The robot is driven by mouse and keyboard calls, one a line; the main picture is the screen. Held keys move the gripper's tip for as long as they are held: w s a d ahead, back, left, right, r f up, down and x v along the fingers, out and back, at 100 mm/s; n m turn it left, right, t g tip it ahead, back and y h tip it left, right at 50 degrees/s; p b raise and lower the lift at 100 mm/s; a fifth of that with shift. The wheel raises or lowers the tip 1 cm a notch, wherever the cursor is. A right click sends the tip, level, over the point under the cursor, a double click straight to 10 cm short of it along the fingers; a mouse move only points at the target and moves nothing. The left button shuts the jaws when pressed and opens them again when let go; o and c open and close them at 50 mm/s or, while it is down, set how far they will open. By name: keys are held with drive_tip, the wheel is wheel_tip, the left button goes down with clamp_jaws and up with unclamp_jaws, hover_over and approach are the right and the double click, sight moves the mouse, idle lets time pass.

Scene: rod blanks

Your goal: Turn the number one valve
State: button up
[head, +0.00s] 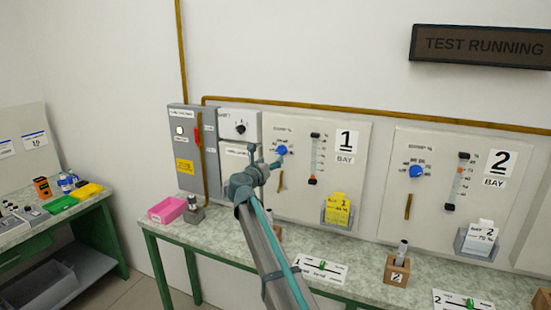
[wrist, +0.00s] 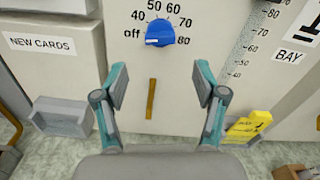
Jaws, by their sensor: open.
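The number one valve is a blue knob (head: 281,150) on the bay 1 panel (head: 300,205). In the wrist view the blue knob (wrist: 160,34) sits at top centre, ringed by marks from off through 40, 50, 60, 70 to 80. A pale line on it lies toward its left side, near off. My gripper (wrist: 160,84) is open and empty, its two teal and grey fingers spread wide below the knob in the picture. In the head view my gripper (head: 267,158) is at the panel close to the knob and partly overlaps it. I see no contact.
A brown handle-like strip (wrist: 151,98) is below the knob. A flow tube (head: 315,158) and a yellow card in a holder (head: 337,209) are to the right. A similar bay 2 knob (head: 416,171) is farther right. A green-framed bench (head: 225,232) runs beneath.

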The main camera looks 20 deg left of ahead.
drive_tip(key=s, duration=0.2)
drive_tip(key=shift+s, duration=0.4)
